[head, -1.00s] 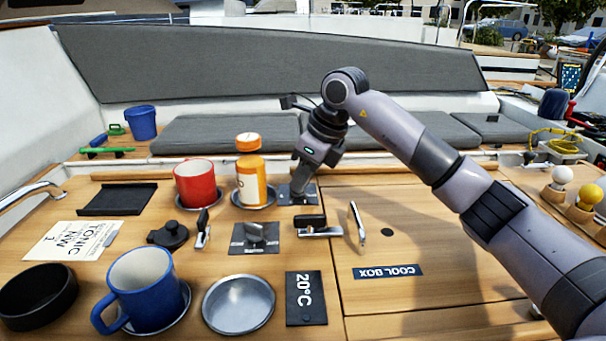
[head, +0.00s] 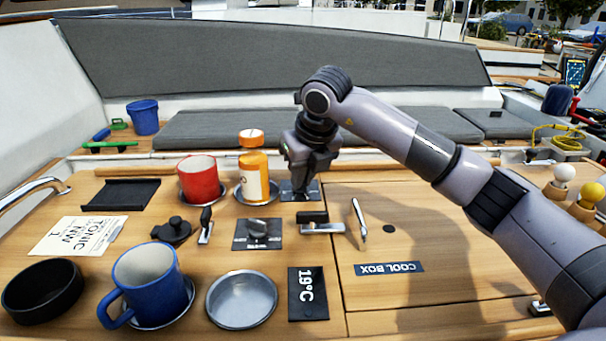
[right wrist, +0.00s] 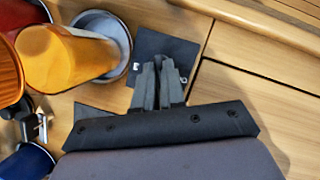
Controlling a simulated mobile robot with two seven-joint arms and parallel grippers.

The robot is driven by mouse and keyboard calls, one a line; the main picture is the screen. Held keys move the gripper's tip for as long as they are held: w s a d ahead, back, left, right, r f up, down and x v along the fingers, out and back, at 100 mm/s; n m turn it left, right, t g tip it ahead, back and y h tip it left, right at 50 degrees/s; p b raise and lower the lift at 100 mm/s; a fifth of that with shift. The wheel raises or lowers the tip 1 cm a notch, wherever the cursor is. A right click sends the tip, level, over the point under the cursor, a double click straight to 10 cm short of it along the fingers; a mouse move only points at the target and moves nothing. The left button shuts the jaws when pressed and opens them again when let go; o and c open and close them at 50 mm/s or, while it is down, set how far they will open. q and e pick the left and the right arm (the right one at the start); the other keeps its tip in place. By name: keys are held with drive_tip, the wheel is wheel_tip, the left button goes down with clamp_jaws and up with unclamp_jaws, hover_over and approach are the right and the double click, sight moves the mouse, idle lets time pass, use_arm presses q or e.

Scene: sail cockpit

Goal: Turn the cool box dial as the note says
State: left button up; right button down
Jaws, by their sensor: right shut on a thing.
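The cool box dial's dark plate (head: 313,190) is at the back of the wooden top, and it also shows in the right wrist view (right wrist: 178,47) with small white marks. My right gripper (head: 299,186) is down on this plate, shut on the dial knob. The fingers (right wrist: 158,82) hide most of the knob. A black display (head: 308,294) near the front reads 19°C. The cream note (head: 72,236) lies at the left; its slanted large print looks like "TONIC", with smaller characters below that I cannot read surely. My left gripper is out of view.
A blue mug (head: 150,285) and metal dish (head: 241,300) are nearer. The COOL BOX lid (head: 450,293) is mostly clear.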

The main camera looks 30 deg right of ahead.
idle(0.4)
drive_tip(key=c, duration=1.2)
unclamp_jaws()
drive_tip(key=shift+v, duration=3.65)
drive_tip(key=shift+w, duration=0.1)
drive_tip(key=shift+a, duration=0.1)
